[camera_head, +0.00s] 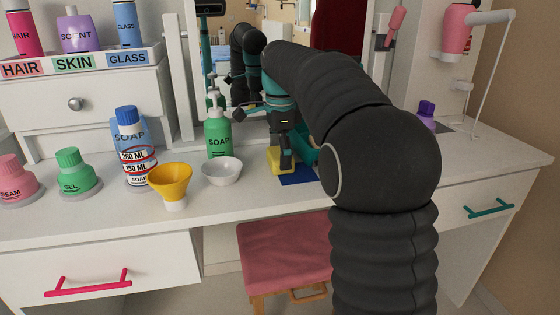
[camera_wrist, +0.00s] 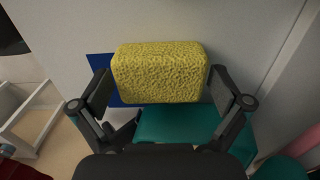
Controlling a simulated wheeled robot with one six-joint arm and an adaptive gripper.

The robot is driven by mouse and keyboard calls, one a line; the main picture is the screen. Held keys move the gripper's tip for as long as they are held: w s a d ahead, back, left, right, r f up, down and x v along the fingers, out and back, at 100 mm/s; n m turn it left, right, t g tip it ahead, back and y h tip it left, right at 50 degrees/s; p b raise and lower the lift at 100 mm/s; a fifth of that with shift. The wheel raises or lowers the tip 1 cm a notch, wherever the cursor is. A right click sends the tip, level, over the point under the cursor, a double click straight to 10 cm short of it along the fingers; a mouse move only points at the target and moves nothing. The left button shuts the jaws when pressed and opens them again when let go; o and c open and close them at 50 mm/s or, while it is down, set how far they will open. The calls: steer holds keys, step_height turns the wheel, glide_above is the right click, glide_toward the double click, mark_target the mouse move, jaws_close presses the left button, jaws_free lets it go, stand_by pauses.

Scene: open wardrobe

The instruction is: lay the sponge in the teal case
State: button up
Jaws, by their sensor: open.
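The yellow sponge (camera_wrist: 160,72) lies between the two fingers of my gripper (camera_wrist: 162,92) in the wrist view. The teal case (camera_wrist: 178,124) shows just below the sponge in the wrist view, partly hidden by my gripper. In the head view the sponge (camera_head: 273,160) shows at the left of my gripper (camera_head: 287,163), which points down over the table. The teal case (camera_head: 306,150) is mostly hidden behind my arm there.
A blue mat (camera_head: 298,178) lies beside the sponge on the white table (camera_head: 240,195). A white bowl (camera_head: 222,171), a green soap bottle (camera_head: 217,134) and a yellow funnel (camera_head: 170,180) stand to the left. A mirror is behind. A purple-capped bottle (camera_head: 427,113) stands at right.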

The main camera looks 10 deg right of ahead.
steer(key=c, duration=0.7)
steer(key=shift+o, duration=0.2)
steer(key=shift+r, duration=0.1)
